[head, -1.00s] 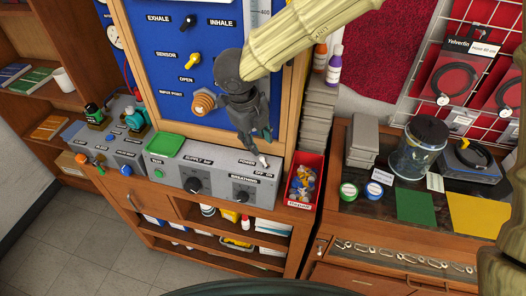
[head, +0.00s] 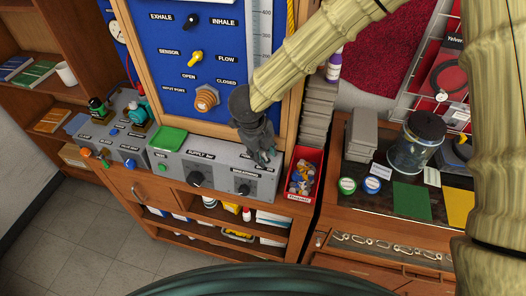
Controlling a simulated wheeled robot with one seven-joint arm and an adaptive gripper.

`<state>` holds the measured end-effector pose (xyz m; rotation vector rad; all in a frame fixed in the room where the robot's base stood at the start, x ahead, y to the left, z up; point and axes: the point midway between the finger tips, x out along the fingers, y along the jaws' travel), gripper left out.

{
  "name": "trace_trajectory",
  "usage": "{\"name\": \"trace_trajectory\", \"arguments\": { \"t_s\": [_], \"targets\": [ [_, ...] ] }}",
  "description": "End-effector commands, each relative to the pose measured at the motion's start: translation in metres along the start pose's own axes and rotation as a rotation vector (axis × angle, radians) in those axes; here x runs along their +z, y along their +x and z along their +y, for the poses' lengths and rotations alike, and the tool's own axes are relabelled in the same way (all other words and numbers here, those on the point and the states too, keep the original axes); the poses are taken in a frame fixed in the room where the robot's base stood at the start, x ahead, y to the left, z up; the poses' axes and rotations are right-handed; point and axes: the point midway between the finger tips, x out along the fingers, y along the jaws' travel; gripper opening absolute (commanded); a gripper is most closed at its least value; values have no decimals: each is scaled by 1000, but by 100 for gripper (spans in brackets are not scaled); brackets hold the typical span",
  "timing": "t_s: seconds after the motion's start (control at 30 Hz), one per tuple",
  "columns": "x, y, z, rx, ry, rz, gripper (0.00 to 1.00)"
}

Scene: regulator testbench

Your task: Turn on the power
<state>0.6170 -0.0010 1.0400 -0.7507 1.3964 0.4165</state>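The grey supply box (head: 218,180) stands on the wooden bench below the blue panel. It has two black knobs, the supply knob (head: 194,179) and the breathing knob (head: 243,190). My dark gripper (head: 265,160) hangs at the top right corner of this box, pointing down. It covers the place of the power switch and most of its labels, so I cannot see the switch or its position. I cannot tell whether the gripper touches it. The fingers look close together, but their gap is too small to judge.
A red bin (head: 302,188) of small parts stands just right of the grey box. A green tray (head: 167,139) lies on the box's left part. The blue panel (head: 180,62) with knobs and an orange port (head: 205,98) rises behind. A glass jar (head: 412,150) stands on the right cabinet.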

Motion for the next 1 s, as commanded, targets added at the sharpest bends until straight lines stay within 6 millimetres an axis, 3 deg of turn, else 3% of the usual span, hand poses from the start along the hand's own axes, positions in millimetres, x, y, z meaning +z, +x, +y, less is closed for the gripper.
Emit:
{"name": "trace_trajectory", "arguments": {
  "t_s": [0.07, 0.2, 0.27, 0.67, 1.0],
  "targets": [
    [0, 0, 0, 0, 0, 0, 34],
    [0, 0, 0, 0, 0, 0, 8],
    [0, 0, 0, 0, 0, 0, 0],
    [-1, 0, -2, 15, 8, -24, 0],
    [-7, 2, -5, 98, 40, -157, 0]
  ]
}}
